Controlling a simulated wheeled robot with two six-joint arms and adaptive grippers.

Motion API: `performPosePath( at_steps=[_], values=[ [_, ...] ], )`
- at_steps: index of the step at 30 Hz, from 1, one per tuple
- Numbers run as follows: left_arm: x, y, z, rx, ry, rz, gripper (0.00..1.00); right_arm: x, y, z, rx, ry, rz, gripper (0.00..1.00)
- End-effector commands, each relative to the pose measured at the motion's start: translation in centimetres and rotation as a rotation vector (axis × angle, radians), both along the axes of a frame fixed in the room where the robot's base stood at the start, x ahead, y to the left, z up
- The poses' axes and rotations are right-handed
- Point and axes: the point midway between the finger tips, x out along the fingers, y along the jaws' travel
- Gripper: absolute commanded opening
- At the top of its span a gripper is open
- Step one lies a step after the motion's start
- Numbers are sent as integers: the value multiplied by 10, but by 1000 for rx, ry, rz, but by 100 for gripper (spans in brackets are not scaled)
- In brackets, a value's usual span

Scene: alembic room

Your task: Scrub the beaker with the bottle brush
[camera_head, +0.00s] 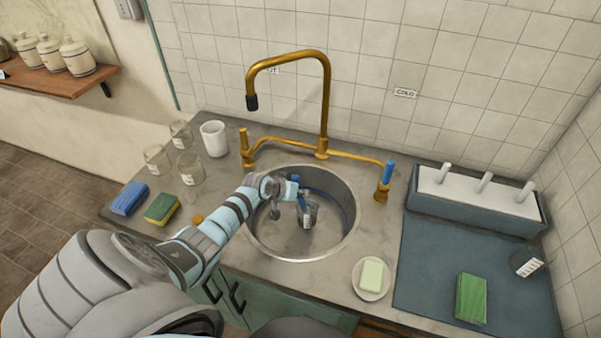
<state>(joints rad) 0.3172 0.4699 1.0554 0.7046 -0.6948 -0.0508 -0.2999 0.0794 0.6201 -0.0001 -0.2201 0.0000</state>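My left gripper (284,197) reaches over the round metal sink (347,232) from the left. A small glass beaker (307,218) is in the sink, just right of and below the gripper. A slim blue piece (302,200), which looks like part of the bottle brush, runs from beside the gripper fingers down to the beaker mouth. I cannot tell whether the fingers are closed on it, or whether its tip is inside the beaker. My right gripper is not in view.
A brass faucet (326,105) arches behind the sink, with a blue-handled tap (386,180) at right. Jars (190,168), a white cup (213,139) and sponges (162,208) stand left. A soap dish (371,293) sits front right; a blue mat (425,265) lies beyond it.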

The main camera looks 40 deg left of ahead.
Motion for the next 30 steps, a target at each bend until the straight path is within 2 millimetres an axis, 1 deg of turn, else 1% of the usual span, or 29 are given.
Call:
performPosePath(
  at_steps=[1,6,8,15,21,30],
  values=[
    [-2,-1,2,0,3,0,0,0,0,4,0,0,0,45],
    [-1,0,1,0,1,0,0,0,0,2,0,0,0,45],
    [-1,0,3,0,1,0,0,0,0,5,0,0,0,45],
    [1,0,34,1,-1,-1,0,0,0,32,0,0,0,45],
    [2,-1,55,2,-2,-1,0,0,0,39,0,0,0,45],
    [5,0,88,1,-3,-1,0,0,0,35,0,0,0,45]
  ],
)
